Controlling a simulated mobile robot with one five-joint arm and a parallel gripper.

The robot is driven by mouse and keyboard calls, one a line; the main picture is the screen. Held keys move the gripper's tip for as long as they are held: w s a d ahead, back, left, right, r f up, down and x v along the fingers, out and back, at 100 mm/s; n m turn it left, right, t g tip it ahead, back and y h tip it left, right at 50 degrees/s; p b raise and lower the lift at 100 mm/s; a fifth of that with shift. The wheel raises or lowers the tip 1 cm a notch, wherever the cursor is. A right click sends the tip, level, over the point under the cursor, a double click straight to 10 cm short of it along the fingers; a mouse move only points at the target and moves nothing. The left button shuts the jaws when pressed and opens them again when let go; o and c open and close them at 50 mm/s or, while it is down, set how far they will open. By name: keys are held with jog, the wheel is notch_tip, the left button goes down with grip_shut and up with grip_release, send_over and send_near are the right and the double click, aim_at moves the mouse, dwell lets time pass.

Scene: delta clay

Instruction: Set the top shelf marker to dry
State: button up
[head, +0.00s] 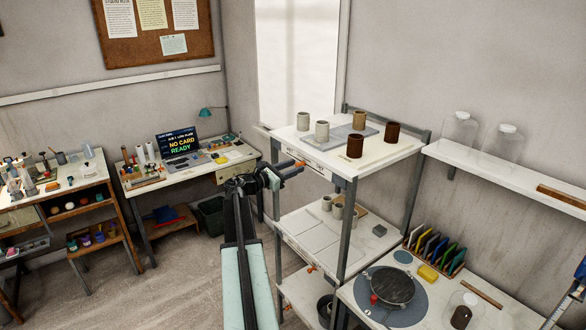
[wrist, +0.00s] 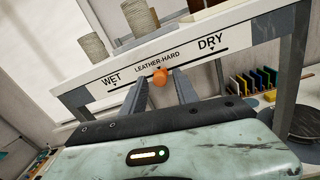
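The top shelf marker is an orange knob (wrist: 160,76) on the white front rail (wrist: 190,62) of the top shelf. The rail's scale reads WET at left, LEATHER-HARD in the middle and DRY at right. The knob sits below LEATHER-HARD, left of DRY. My gripper (wrist: 163,84) is open in the wrist view, its two fingers pointing at the rail with the knob between their tips and gaps showing on both sides. In the head view my gripper (head: 288,172) is at the rack's front left, by the top shelf (head: 325,160); the scale is too small to read there.
Several clay cups, such as a dark brown one (head: 355,146), stand on the top shelf. A lower shelf (head: 310,232) also has an orange marker (head: 312,268). A rack post (wrist: 290,75) stands right of the scale. A worktable with a wheel (head: 390,287) is at the lower right.

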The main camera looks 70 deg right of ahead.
grip_shut()
dwell(1.2)
